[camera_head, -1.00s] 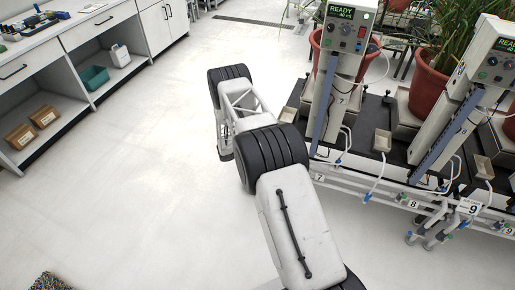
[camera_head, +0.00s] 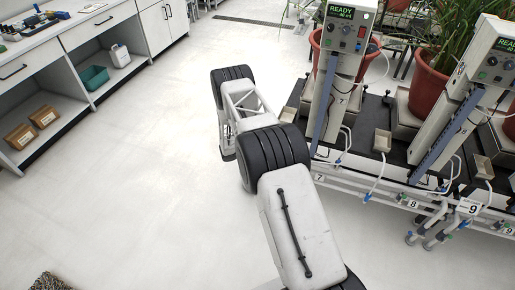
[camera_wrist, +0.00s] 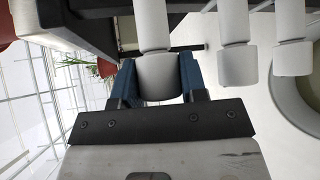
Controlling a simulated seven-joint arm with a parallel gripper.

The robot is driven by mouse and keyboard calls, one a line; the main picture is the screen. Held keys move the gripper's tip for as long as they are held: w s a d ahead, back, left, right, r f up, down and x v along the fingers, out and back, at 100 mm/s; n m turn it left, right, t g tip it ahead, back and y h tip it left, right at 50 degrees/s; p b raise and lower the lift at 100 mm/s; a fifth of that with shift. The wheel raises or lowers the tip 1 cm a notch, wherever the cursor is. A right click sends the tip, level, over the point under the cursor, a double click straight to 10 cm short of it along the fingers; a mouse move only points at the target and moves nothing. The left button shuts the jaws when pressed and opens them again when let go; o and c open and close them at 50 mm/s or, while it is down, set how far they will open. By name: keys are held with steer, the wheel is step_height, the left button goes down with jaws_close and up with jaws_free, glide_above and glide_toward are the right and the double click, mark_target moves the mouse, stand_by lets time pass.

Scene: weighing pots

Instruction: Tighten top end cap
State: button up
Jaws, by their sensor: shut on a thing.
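In the wrist view, my gripper (camera_wrist: 158,88) has its two blue fingers shut on a white end cap (camera_wrist: 160,78), one finger on each side. A white pipe (camera_wrist: 151,25) leads from the held cap toward the top of the picture. Two more white pipes with end caps, a middle one (camera_wrist: 237,62) and a right one (camera_wrist: 293,59), stand to the right, apart from the fingers. In the head view my arm reaches toward station 7, and my gripper and the held cap are hidden there.
In the head view, weighing stations with control boxes (camera_head: 345,35) and red pots (camera_head: 428,85) line the right. White pipes (camera_head: 385,192) run along their front edge. A counter with open shelves (camera_head: 60,95) stands at the left. The floor (camera_head: 130,190) between is clear.

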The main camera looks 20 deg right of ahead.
steer(key=shift+m+h, duration=0.5)
steer(key=shift+h, duration=0.1)
steer(key=o, duration=0.9)
steer(key=shift+a, duration=0.1)
steer(key=a+r, duration=0.1)
steer(key=a, duration=0.6)
steer(key=shift+a, duration=0.3)
steer(key=shift+w+r, duration=0.1)
steer(key=shift+r, duration=0.05)
